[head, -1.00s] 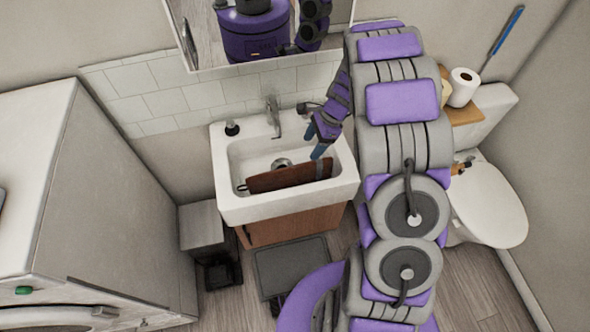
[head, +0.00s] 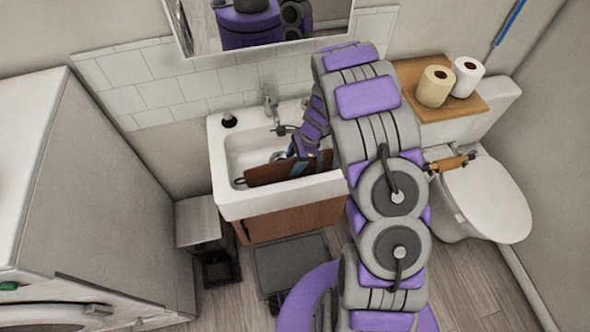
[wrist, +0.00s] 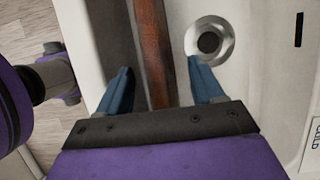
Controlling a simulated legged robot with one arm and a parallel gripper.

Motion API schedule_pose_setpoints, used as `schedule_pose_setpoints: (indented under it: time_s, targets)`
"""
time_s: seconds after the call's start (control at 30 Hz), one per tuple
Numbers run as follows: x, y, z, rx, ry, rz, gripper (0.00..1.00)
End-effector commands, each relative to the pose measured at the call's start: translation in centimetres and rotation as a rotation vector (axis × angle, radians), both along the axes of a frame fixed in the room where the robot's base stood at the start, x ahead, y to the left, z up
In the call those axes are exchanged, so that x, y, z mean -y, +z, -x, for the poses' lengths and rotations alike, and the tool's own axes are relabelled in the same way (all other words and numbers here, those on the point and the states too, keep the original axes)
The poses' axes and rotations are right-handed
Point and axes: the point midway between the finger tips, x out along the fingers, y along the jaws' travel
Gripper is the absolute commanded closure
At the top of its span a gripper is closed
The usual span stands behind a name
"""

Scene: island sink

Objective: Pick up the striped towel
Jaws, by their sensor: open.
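A reddish-brown flat thing (head: 264,174), the only towel-like thing I see, stands on edge in the white sink (head: 231,199). I cannot make out stripes on it. My gripper (head: 303,155) is down in the basin at its right part. In the wrist view the brown thing (wrist: 152,48) runs as a narrow strip between the two blue fingers of my gripper (wrist: 158,75). The fingers are open, one on each side, with gaps to the strip. The right end of the brown thing is partly hidden by my gripper and arm.
The faucet (head: 270,108) rises behind the basin, close to my wrist. The drain (wrist: 208,41) lies beside the right finger in the wrist view. A soap bottle (head: 229,120) stands on the sink's left corner. The toilet (head: 487,199) is at the right, below toilet rolls (head: 435,87).

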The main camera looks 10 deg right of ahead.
Motion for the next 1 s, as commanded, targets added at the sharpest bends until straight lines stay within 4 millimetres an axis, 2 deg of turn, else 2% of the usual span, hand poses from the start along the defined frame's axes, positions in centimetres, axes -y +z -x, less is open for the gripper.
schedule_pose_setpoints:
  time_s: [0.03, 0.13, 0.37, 0.9, 1.0]
  targets:
    - [-0.3, -1.0, 0.0, -0.002, 0.001, -0.001, 0.33]
    - [-0.7, -1.9, 0.0, -0.001, 0.0, -0.001, 0.33]
    - [-0.8, -2.0, 0.0, 0.002, -0.001, 0.0, 0.33]
    - [-0.8, -2.0, 0.0, 0.001, 0.0, 0.0, 0.84]
    - [-0.8, -2.0, 0.0, 0.001, 0.0, 0.0, 0.9]
